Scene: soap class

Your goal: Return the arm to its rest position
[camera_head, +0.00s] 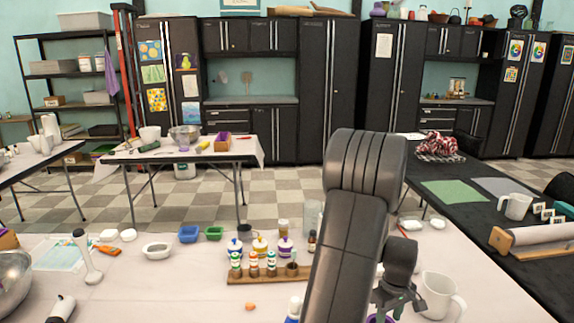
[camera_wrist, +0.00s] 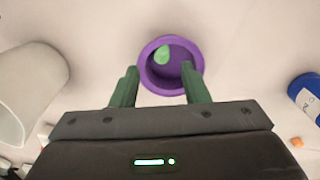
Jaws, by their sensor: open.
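My gripper (camera_wrist: 158,72) is open, its two green fingers apart with nothing held between them. It also shows in the head view (camera_head: 398,300), low over the front table, beside a white pitcher (camera_head: 440,297). In the wrist view a round purple cup (camera_wrist: 147,66) sits just beyond the fingertips, with a small green piece (camera_wrist: 162,55) inside it. Only a sliver of the purple cup shows in the head view, at the bottom edge. My arm hides part of the table's middle.
A wooden rack of small bottles (camera_head: 240,278) stands left of my arm. A blue-labelled bottle (camera_wrist: 304,92) is right of the cup in the wrist view. The white-covered table (camera_head: 190,298) has bare room at front left. A dark table (camera_head: 470,225) stands at right.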

